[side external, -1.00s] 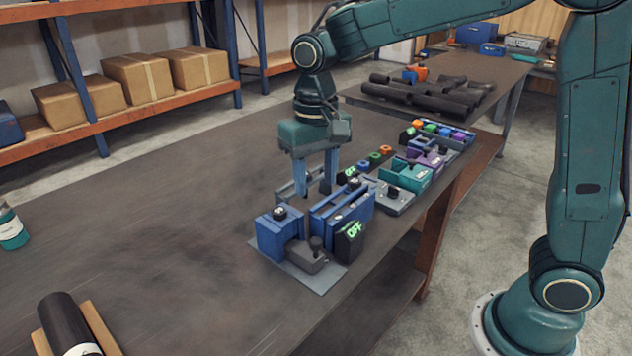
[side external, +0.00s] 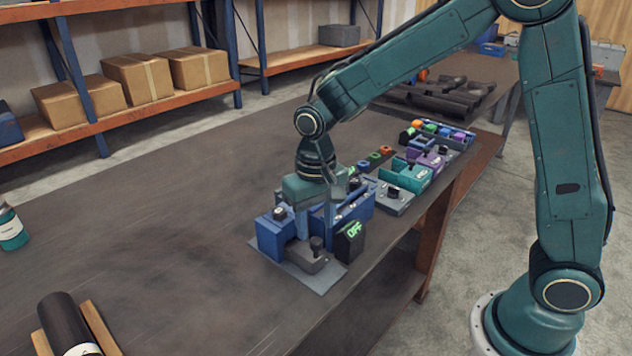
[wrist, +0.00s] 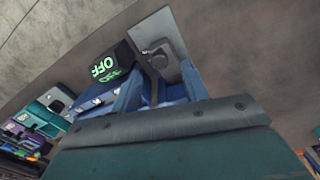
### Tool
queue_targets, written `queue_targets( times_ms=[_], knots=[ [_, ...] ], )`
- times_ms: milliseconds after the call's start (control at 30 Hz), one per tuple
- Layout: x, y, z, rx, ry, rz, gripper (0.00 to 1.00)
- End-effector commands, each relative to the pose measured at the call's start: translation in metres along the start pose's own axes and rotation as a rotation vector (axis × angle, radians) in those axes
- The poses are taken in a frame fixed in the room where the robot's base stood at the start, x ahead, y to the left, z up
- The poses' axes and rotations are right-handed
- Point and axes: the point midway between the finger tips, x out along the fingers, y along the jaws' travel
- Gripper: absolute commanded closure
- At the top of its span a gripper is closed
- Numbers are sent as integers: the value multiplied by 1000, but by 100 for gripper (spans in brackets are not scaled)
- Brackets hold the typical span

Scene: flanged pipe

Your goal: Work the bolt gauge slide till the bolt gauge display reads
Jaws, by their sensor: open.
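The nearest device in the side view is a blue block unit (side external: 271,239) on a grey plate (side external: 318,283). A grey slide piece with a black knob (side external: 308,257) sits at its front. A black display box (side external: 349,242) beside it shows green "OFF"; it also shows in the wrist view (wrist: 104,67). My gripper (side external: 315,230) points down over the unit, its fingers apart, with the fingertips low among the blue blocks behind the knob. The grey piece also shows ahead of the fingers in the wrist view (wrist: 162,56). Whether the fingers touch anything is hidden.
A row of other devices runs back along the table's right edge, with a teal unit (side external: 404,176), a purple unit (side external: 432,160) and several coloured buttons. A dark cylinder (side external: 68,322) lies on a wooden cradle at the front left. The table's middle-left is clear.

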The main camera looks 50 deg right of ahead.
Motion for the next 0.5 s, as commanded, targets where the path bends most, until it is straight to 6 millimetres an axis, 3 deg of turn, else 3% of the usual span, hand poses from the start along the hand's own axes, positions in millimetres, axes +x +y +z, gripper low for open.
queue_targets(
  times_ms=[200,500],
  knots=[
    [27,0,0,0,-3,2,55],
    [38,0,0,0,0,0,55]
  ],
)
